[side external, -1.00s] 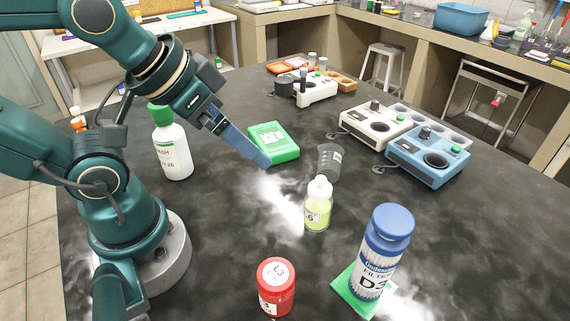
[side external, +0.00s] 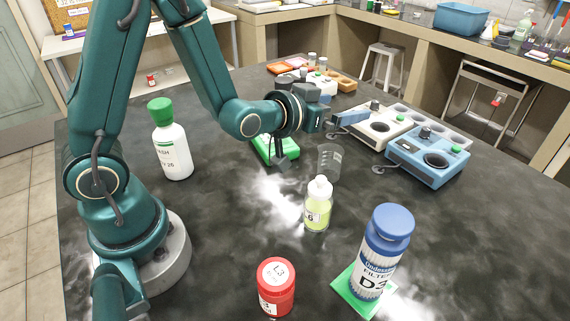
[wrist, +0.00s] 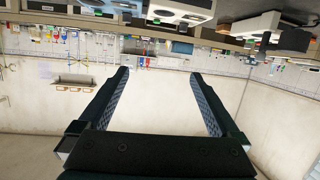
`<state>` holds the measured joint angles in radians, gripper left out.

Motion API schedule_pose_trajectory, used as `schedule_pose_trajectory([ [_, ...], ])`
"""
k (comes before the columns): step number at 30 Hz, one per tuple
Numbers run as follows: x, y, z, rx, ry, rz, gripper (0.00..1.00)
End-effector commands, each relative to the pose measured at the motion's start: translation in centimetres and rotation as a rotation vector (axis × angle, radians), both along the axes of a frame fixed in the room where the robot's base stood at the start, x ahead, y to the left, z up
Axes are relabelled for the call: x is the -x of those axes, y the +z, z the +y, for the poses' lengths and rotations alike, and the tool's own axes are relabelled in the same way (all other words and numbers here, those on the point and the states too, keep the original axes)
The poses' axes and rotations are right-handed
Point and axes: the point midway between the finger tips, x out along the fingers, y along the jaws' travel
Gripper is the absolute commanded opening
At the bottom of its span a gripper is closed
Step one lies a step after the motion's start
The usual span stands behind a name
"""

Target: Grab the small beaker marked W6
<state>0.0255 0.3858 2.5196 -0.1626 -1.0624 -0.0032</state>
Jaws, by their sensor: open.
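A small clear beaker (side external: 329,160) stands upright on the dark bench in the side view, behind the yellow-green bottle. Its marking is too small to read. My gripper (side external: 364,116) is above and beyond the beaker, pointing to the right and roughly level, apart from it. In the wrist view my gripper (wrist: 158,75) shows its two fingers wide apart with nothing between them. The beaker is not in the wrist view, which looks out at the wall.
A bottle of yellow-green liquid (side external: 318,207) stands just in front of the beaker. A green box (side external: 268,152) is to its left, partly behind my arm. White (side external: 381,128) and blue (side external: 430,160) devices stand to the right. A red jar (side external: 276,287) and blue-capped filter bottle (side external: 384,255) are in front.

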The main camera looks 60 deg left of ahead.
Motion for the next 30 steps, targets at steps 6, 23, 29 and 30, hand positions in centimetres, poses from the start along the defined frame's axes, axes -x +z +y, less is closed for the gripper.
schedule_pose_trajectory([
  [6,0.7,-4.5,-0.1,-0.003,-0.003,0.115,0.98],
  [23,0.7,-8.2,-0.1,-0.003,-0.003,0.119,0.98],
  [29,0.8,-10.0,-0.1,-0.003,-0.003,0.124,0.98],
  [30,0.8,-10.5,-0.1,-0.003,-0.003,0.125,0.98],
])
